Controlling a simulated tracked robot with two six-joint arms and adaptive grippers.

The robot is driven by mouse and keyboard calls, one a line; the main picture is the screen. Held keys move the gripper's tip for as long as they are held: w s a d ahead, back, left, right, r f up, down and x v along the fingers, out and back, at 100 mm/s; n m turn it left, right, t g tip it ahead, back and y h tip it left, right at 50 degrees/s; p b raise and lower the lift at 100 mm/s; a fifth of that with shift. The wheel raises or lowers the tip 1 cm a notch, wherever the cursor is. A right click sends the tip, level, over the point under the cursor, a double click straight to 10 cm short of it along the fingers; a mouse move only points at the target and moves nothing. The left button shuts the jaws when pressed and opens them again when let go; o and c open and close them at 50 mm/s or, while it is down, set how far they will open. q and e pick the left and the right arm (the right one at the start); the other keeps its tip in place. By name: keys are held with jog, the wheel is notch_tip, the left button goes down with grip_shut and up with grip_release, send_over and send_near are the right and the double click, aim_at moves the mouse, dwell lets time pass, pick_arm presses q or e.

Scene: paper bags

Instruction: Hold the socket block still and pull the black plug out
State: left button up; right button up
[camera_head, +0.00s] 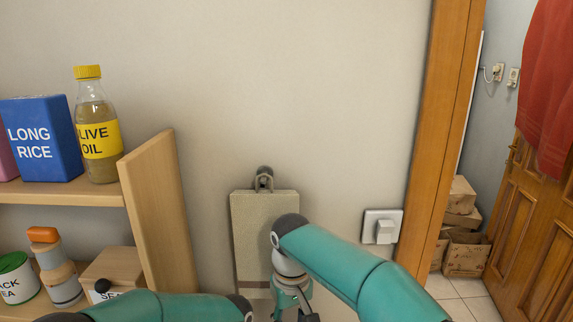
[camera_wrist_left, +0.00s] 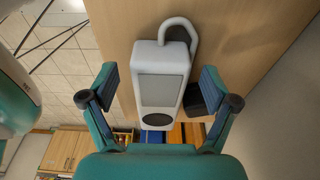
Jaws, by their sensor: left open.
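In the left wrist view, a pale grey block (camera_wrist_left: 145,82) with a darker flat panel and a curved loop at its top stands between my spread fingers. A round black part (camera_wrist_left: 152,106), perhaps the plug or a hole, sits low on its face. My left gripper (camera_wrist_left: 158,78) is open, one finger on each side of the block, with gaps visible. In the head view neither the block nor the black plug can be made out. My right gripper (camera_head: 293,303) is at the bottom edge, partly cut off; its fingers are too unclear to judge.
A wooden shelf (camera_head: 152,205) with an olive oil bottle (camera_head: 99,140), a blue rice box (camera_head: 42,138) and jars stands at the left. A beige panel (camera_head: 262,222) hangs from a wall hook. A white switch (camera_head: 383,227) and a door frame (camera_head: 440,130) are right.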

pick_arm(q)
notch_tip(320, 180, up, 12)
jog(key=a, duration=0.2)
jog(key=shift+f, duration=0.25)
